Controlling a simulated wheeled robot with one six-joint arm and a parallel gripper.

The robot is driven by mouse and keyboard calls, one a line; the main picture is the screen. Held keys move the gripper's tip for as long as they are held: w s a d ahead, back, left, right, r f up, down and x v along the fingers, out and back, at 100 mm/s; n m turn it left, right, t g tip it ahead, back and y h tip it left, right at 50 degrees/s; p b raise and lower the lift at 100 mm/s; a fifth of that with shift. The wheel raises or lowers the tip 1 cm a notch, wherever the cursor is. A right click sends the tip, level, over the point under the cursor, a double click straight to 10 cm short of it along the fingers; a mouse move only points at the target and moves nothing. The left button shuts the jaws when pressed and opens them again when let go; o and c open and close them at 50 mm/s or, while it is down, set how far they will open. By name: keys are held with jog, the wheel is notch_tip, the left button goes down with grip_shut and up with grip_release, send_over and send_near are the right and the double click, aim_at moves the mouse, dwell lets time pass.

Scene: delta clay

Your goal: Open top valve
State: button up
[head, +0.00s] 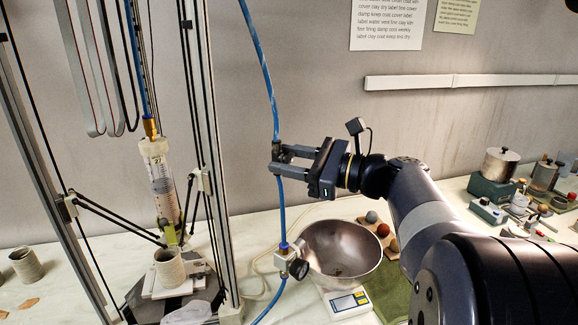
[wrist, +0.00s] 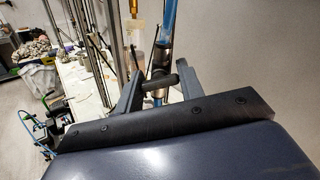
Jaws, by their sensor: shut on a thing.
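My gripper (head: 277,161) is shut on the top valve (head: 276,149), a small dark metal fitting with a short lever, set in the blue tube that hangs down from above. In the wrist view my gripper (wrist: 160,85) has its two fingers on either side of the valve (wrist: 161,73), whose dark knob end points toward the camera. The blue tube (head: 261,60) enters the valve from above and leaves it below. I cannot tell from the frames how far the lever is turned.
A lower fitting with a round black knob (head: 298,268) sits on the same tube, beside a metal bowl (head: 341,252) on a scale (head: 348,302). The printer frame (head: 214,150) with a clay cartridge (head: 158,178) stands left. Pots and tools lie on the right bench.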

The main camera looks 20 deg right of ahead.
jog(key=o, duration=1)
jog(key=b+v, duration=0.2)
jog(key=v, duration=0.9)
